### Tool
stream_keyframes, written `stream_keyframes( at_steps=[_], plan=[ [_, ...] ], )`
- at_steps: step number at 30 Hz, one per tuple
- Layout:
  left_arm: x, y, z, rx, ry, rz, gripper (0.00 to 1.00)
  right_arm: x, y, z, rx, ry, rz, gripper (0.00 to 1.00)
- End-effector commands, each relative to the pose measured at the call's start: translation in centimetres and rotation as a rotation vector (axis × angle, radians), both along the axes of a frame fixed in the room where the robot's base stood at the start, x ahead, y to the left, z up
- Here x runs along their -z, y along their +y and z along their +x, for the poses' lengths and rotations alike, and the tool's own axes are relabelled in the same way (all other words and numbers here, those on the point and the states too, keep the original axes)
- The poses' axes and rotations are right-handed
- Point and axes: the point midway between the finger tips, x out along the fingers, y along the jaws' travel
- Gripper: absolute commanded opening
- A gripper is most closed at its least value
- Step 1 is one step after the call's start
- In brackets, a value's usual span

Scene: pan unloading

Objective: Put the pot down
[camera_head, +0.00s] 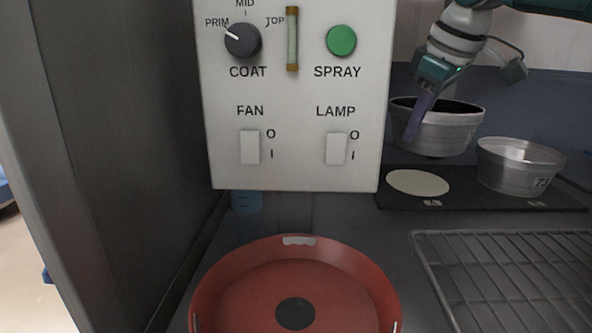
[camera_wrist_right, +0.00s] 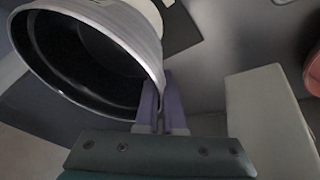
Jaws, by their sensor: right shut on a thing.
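A grey metal pot (camera_head: 453,136) with a dark inside hangs at the right of the head view, tilted slightly. My right gripper (camera_head: 412,132) is shut on its left wall, with one purple finger showing outside. In the right wrist view the pot (camera_wrist_right: 155,52) opens towards the camera, and the purple fingers (camera_wrist_right: 160,92) pinch its rim. The pot's base appears above a dark mat (camera_head: 400,203), behind a pale round disc (camera_head: 418,182) on it. The left gripper is not in view.
A second metal pot (camera_head: 520,166), marked 73, stands on the mat just right of the held pot. A wire rack (camera_head: 510,275) lies in front. A red round tray (camera_head: 230,280) sits at bottom centre. A control panel (camera_head: 300,95) hangs left of the pots.

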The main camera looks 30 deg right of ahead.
Motion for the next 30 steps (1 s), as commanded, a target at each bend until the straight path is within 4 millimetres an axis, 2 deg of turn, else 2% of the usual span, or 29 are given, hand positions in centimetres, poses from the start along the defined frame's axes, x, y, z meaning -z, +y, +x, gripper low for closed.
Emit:
stream_keyframes(
  at_steps=[1,3,15,28,30],
  plan=[
    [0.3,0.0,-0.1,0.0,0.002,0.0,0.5,1.3,-0.1,-0.1,0.0,0.004,-0.002,0.0],
    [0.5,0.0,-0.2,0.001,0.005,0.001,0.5,2.7,0.0,-0.1,0.001,0.004,-0.001,0.0],
    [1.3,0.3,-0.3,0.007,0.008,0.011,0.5,7.8,0.1,0.0,0.0,0.002,-0.001,0.0],
    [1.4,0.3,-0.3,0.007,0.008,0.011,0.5,8.5,0.0,0.0,0.0,0.0,-0.001,0.0],
    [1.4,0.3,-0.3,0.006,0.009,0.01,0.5,8.5,0.0,0.0,0.001,0.001,-0.001,0.12]
  ],
)
